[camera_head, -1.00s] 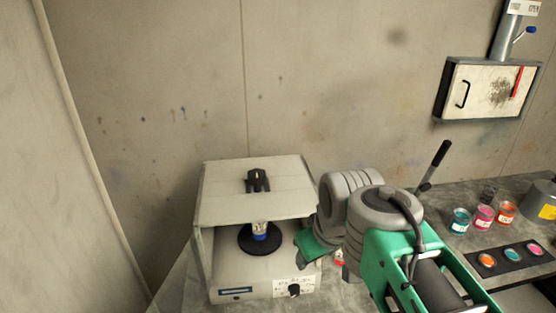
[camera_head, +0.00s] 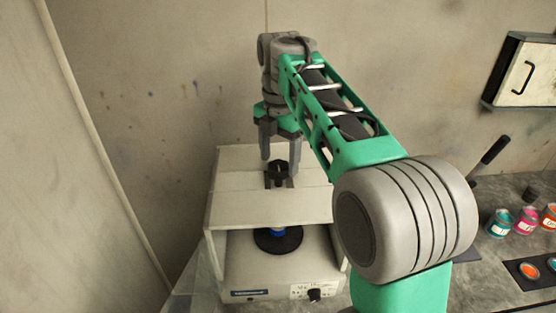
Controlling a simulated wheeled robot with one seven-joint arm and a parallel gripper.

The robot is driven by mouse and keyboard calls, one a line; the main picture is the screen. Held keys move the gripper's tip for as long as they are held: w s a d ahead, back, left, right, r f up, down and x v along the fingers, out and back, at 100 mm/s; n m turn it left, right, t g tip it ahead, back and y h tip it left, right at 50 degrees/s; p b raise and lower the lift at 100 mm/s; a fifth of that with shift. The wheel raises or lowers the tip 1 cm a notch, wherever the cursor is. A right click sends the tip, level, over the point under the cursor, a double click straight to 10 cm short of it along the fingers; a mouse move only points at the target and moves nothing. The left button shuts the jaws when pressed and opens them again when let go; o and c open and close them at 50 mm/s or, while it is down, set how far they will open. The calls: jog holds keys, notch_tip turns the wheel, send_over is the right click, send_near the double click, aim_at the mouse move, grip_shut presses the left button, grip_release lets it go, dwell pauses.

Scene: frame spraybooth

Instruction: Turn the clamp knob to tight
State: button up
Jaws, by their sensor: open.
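The clamp knob (camera_head: 278,170) is a small black knob on top of the pale box-shaped machine (camera_head: 240,205). My gripper (camera_head: 280,160) is open and points down above the machine's top, with one grey finger to the left of the knob and the other to the right, partly behind it. The fingertips look close to knob height. I cannot tell whether they touch it. Inside the machine's open front, a small blue-banded container (camera_head: 278,231) stands on a black round plate (camera_head: 277,241).
A black dial (camera_head: 314,295) is on the machine's front panel. Paint jars (camera_head: 526,220) and a dark tray with colour pots (camera_head: 530,268) stand on the bench at right. A wall cabinet (camera_head: 520,72) hangs at upper right. My arm covers the bench's middle.

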jog(key=shift+s+f, duration=0.1)
jog(key=shift+f, duration=0.55)
jog(key=shift+a, duration=0.1)
jog(key=shift+c, duration=0.4)
jog(key=c, duration=1.3)
